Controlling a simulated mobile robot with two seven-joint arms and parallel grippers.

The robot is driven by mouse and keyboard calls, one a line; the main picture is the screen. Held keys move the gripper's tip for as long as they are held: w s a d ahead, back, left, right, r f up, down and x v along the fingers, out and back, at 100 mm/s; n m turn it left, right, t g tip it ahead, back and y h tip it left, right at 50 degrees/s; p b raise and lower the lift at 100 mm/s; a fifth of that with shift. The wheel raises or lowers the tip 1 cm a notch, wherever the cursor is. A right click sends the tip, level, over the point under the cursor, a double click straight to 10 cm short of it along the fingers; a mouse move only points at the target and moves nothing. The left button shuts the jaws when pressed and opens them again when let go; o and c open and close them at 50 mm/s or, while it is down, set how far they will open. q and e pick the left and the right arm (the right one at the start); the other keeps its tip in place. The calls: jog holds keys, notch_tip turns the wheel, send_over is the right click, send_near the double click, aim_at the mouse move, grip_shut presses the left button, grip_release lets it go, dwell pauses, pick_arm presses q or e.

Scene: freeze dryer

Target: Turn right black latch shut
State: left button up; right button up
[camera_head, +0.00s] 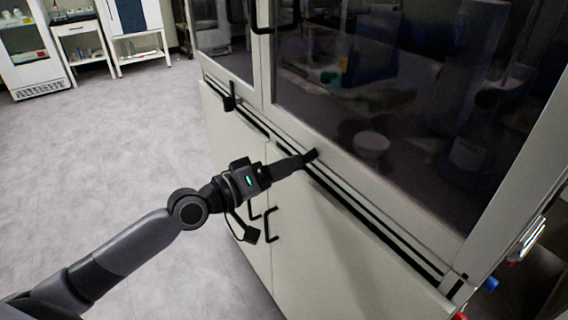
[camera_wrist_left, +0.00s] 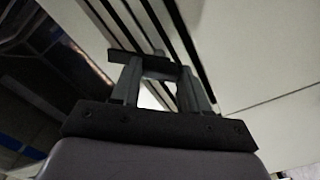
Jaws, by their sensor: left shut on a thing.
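The right black latch (camera_head: 312,154) sits on the black-striped rail below the large glass door of the cabinet. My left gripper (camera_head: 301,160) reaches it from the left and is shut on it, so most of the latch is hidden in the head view. In the left wrist view, the fingers of my left gripper (camera_wrist_left: 160,82) stand on either side of a bright gap, and the dark latch bar (camera_wrist_left: 142,57) lies across their tips. The latch's exact angle is hard to tell. My right gripper is in neither view.
Another black latch (camera_head: 229,97) stands upright on the rail further left. Black door handles (camera_head: 271,224) stick out from the lower cabinet doors, just below my left gripper. The grey floor (camera_head: 110,140) to the left is clear.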

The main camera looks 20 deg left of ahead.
pick_arm(q)
jog(key=shift+n+p, duration=1.1)
jog(key=shift+n, duration=2.8)
jog(key=o, duration=1.1)
jog(key=shift+c, duration=0.2)
jog(key=b+v, duration=0.2)
jog(key=v, duration=0.5)
jog(key=shift+s+f, duration=0.1)
